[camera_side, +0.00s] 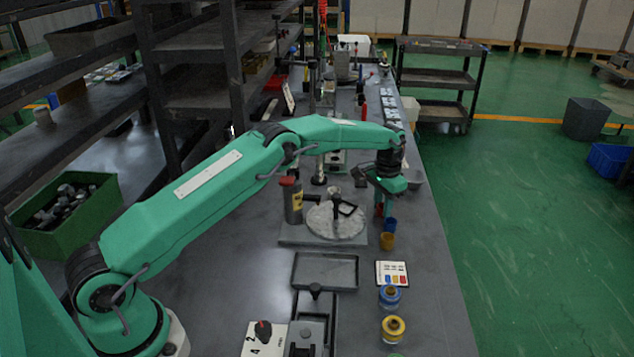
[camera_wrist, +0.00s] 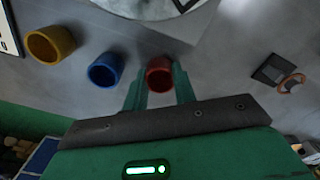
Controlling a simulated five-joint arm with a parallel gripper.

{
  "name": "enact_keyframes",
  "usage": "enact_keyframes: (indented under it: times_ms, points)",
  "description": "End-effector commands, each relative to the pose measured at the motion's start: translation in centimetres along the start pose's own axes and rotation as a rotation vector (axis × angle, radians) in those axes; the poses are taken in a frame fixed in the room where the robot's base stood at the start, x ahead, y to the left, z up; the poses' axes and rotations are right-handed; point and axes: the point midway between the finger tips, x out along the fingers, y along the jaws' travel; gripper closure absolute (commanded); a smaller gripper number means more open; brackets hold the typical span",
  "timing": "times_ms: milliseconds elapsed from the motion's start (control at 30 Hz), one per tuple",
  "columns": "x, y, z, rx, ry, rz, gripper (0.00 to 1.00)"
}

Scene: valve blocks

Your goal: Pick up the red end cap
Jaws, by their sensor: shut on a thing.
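The red end cap (camera_wrist: 158,74) is a short open ring or cup. It sits between the two green fingers of my gripper (camera_wrist: 159,88) in the wrist view, with a finger against each side. In the side view my gripper (camera_side: 383,207) points down near the right edge of the bench, and only a small bit of red shows at the fingers. I cannot tell whether the cap touches the bench. A blue cap (camera_wrist: 105,70) and a yellow cap (camera_wrist: 50,44) stand to its left in the wrist view, apart from the fingers.
A round pale plate (camera_side: 335,221) with a dark fixture stands left of my gripper, beside a red-topped cylinder (camera_side: 292,202). A card with colour patches (camera_side: 393,274), a blue-topped jar (camera_side: 389,298) and a yellow-topped jar (camera_side: 393,329) are nearer. A shallow tray (camera_side: 325,287) is empty.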

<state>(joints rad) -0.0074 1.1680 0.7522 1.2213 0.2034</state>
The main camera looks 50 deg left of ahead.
Motion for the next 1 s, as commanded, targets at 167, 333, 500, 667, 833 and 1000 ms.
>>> enact_keyframes:
  times_ms: [167, 333, 500, 667, 833, 1000]
  points:
    - [0.0, 0.0, 0.0, 0.000, 0.000, 0.000, 0.95]
    - [-0.5, 0.0, 0.0, 0.000, 0.001, 0.000, 0.95]
    - [-1.8, 0.0, -0.1, 0.000, 0.003, -0.001, 0.95]
    - [-3.5, 0.0, -0.1, 0.000, 0.003, -0.001, 0.95]
    - [-4.7, 1.0, 0.2, 0.003, 0.001, 0.000, 0.95]
    - [-5.9, 2.9, 0.9, 0.003, 0.000, 0.000, 0.95]
